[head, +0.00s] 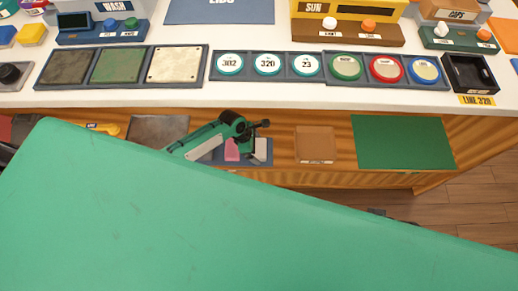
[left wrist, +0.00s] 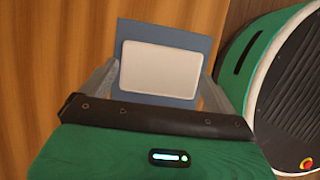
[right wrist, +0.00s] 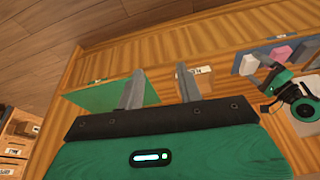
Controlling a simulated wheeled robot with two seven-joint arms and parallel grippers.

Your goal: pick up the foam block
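A pale, rounded block (left wrist: 162,69) lies on a blue tray (left wrist: 193,35) in the left wrist view, between the fingers of my left gripper (left wrist: 156,85). The fingers are apart, one on each side of it; I cannot tell whether they touch it. In the head view my left gripper (head: 262,143) is over the right end of the tray, beside a pale block (head: 261,150). A pink block (head: 231,150) sits to its left. The frames do not show which one is foam. My right gripper (right wrist: 160,85) is open and empty, away from the tray.
The tray is on a low wooden shelf below the white counter (head: 222,98). A brown pad (head: 315,145) and a green mat (head: 403,142) lie to its right. Dial panels and coloured discs line the counter. My own green body part covers the lower head view.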

